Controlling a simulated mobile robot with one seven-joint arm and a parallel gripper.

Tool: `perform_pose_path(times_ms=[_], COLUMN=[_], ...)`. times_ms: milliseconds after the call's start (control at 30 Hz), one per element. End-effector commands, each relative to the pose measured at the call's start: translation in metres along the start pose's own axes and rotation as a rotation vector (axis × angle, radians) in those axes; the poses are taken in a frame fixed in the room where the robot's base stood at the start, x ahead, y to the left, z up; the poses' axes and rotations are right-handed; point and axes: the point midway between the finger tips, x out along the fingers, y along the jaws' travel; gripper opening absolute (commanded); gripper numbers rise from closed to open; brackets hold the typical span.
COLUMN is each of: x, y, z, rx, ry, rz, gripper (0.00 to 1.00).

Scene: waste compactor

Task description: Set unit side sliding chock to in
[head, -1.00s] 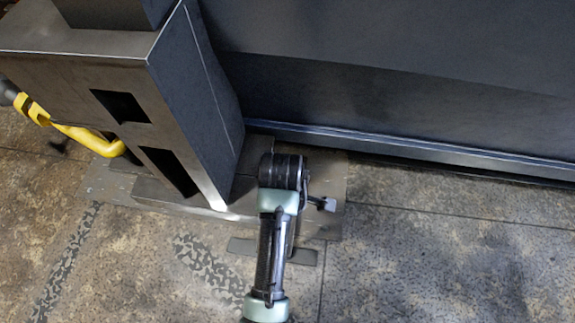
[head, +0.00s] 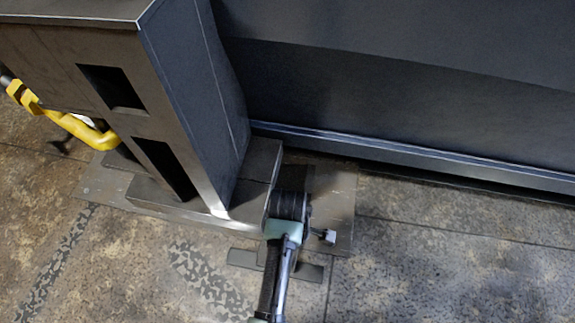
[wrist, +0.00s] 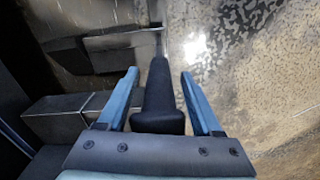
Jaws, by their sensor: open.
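The sliding chock seems to be the grey metal block (head: 258,162) on the floor plate beside the pillar foot. Which part slides is hard to tell, since my arm covers much of it. A flat dark T-shaped bar (head: 305,271), likely its handle, lies low at the plate's front edge. In the wrist view a dark bar (wrist: 158,95), probably this handle, runs lengthwise between my fingers. My gripper (wrist: 158,74) is open, with one light blue finger on each side of the bar. Gaps show on both sides. In the head view my fingertips are hidden behind my arm.
The tall steel pillar (head: 200,110) with square openings stands left of my arm. A yellow handle (head: 85,130) is at its left. The dark machine wall (head: 400,90) with a low rail (head: 420,160) closes the back. Stone floor (head: 440,270) is clear at right.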

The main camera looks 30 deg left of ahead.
Motion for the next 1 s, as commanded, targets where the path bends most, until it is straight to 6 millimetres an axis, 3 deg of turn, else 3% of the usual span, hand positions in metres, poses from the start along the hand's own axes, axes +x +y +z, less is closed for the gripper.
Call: perform_pose_path(times_ms=[233, 600, 1000], x=[-0.0002, -0.0003, -0.0002], y=[0.0003, 0.0001, -0.0003], z=[-0.0001, -0.0001, 0.0], rx=[0.0, 0.0, 0.0], ry=[0.0, 0.0, 0.0], rz=[0.001, 0.0, -0.001], gripper=[0.65, 0.0, 0.0])
